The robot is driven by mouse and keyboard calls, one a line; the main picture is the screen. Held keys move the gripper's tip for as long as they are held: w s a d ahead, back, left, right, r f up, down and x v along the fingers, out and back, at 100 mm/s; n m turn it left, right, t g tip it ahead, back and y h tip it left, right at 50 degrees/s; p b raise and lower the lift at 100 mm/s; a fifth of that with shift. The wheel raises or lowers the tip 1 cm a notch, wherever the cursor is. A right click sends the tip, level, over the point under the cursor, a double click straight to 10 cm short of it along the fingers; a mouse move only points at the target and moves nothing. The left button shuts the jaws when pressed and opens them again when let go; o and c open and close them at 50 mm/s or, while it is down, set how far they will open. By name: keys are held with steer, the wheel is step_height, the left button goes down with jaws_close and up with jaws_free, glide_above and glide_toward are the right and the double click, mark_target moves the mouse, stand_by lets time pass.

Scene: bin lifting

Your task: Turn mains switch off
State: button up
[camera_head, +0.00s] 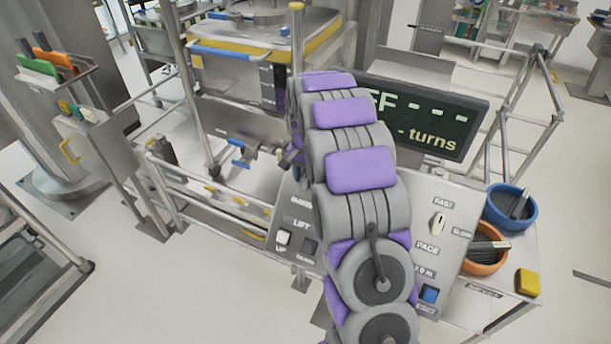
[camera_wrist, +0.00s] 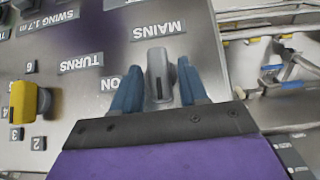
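The mains switch (camera_wrist: 160,78) is a grey knob with a dark line on its face, on a metal panel (camera_wrist: 105,28) under an upside-down MAINS label in the wrist view. My gripper (camera_wrist: 158,68) has blue fingers on either side of the knob. Small gaps show between fingers and knob, so it looks open around it. An ON label shows partly beside the left finger. In the head view my purple and grey arm hides the switch and most of the gripper. The dark display (camera_head: 440,118) shows "FF", dashes and "- turns", its left part covered by my arm.
The panel also carries a yellow turns knob (camera_wrist: 28,102), a white lift switch (camera_head: 283,238), a pace switch (camera_head: 437,222) and a blue button (camera_head: 429,295). Blue (camera_head: 507,205) and orange (camera_head: 484,250) bowls stand right. Metal rails and a yellow-edged bin (camera_head: 250,75) are behind.

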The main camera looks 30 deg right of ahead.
mark_target(305, 177)
steer(key=shift+o, duration=0.5)
step_height(305, 177, up, 17)
steer(key=p, duration=0.1)
steer(key=shift+r, duration=0.1)
stand_by(0.5)
